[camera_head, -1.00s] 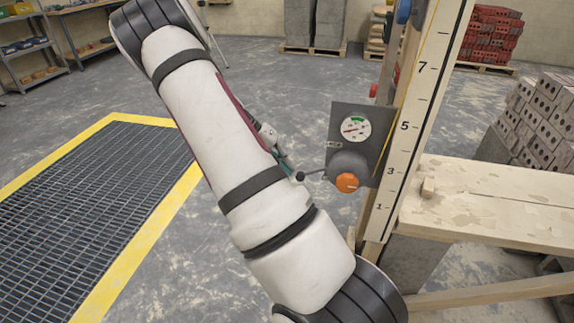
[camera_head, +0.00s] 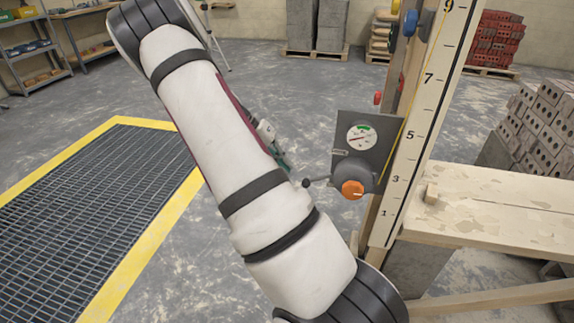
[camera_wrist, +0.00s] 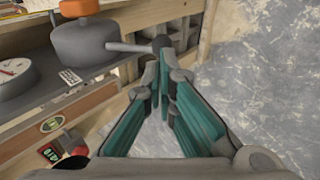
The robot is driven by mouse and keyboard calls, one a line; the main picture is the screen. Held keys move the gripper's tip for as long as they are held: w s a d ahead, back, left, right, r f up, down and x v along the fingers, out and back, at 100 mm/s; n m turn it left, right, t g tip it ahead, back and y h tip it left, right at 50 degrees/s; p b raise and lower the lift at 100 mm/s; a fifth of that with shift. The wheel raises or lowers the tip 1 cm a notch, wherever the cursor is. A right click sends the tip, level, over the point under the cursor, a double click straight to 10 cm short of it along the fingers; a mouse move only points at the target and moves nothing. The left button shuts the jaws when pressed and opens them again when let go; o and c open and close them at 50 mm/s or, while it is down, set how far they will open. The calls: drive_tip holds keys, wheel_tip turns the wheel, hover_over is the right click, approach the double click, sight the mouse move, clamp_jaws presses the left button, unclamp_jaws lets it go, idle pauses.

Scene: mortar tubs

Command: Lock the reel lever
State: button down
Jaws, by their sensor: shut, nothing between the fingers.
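The reel (camera_head: 349,168) is a dark grey drum with an orange knob (camera_head: 353,189) on a grey panel fixed to a post. Its lever (camera_head: 318,181) is a thin dark rod that sticks out to the left and ends in a ball. In the wrist view the lever (camera_wrist: 130,46) runs from the drum (camera_wrist: 83,46) to its dark ball end, just beyond my fingertips. My gripper (camera_wrist: 161,72) is shut and empty, with its teal fingers pointing at the ball. I cannot tell whether the tips touch it. In the head view my arm partly hides the gripper.
A round gauge (camera_head: 361,138) sits above the reel on the panel. A numbered scale board (camera_head: 420,130) stands to its right. A wooden bench (camera_head: 490,205) is on the right, with brick stacks behind. A yellow-edged floor grate (camera_head: 90,210) lies at left.

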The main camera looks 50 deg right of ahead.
drive_tip(key=w+f+v, duration=0.1)
drive_tip(key=v, duration=1)
drive_tip(key=shift+a, duration=0.2)
drive_tip(key=shift+f, duration=0.1)
